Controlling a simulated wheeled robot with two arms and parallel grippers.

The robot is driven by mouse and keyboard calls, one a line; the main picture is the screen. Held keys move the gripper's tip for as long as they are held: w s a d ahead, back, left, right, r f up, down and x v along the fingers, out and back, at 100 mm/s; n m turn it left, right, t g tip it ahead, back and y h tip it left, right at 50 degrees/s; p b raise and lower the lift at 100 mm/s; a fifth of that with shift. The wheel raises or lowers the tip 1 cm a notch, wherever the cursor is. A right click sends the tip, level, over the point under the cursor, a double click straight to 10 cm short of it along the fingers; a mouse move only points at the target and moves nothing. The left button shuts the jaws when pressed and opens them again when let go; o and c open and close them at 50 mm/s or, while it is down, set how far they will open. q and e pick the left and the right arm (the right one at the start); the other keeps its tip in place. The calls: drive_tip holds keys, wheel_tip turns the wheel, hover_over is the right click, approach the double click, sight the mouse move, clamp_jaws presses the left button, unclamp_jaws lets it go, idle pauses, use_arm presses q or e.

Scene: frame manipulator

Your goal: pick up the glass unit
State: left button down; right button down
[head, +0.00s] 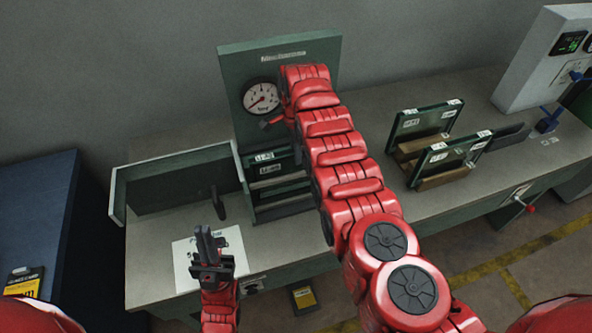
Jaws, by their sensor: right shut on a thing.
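Green-framed units with white labels stand in a rack on the right of the bench: a rear one (425,119) and a front one (449,160). More labelled green frames (268,170) sit in the stand below the gauge, partly covered by my right arm; I cannot tell which is the glass unit. My right arm reaches across to the gauge panel (240,65); its own links hide its gripper and whatever is in it. My left gripper (207,240) points up above the white sheet (188,270) at the bench front, apart from the frames; its jaw gap is unclear.
A round gauge (261,96) is on the panel, with a small red lever (273,121) below it. A dark upright piece (217,205) stands behind my left gripper. A grey control box (540,50) is at far right, a blue cabinet (40,215) at left.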

drive_tip(key=shift+w+r, duration=0.1)
drive_tip(key=shift+r, duration=0.25)
drive_tip(key=shift+r+b, duration=0.35)
drive_tip(key=shift+b, duration=0.15)
wheel_tip(320, 180, up, 6)
drive_tip(key=b, duration=0.2)
drive_tip(key=shift+f+b, duration=0.1)
drive_tip(key=shift+b, duration=0.2)
wheel_tip(320, 180, up, 4)
drive_tip(key=shift+d+f+p, duration=0.1)
drive_tip(key=shift+f+p, duration=0.15)
drive_tip(key=shift+p, duration=0.35)
wheel_tip(320, 180, up, 7)
drive_tip(key=p, duration=0.7)
drive_tip(key=shift+r, duration=0.2)
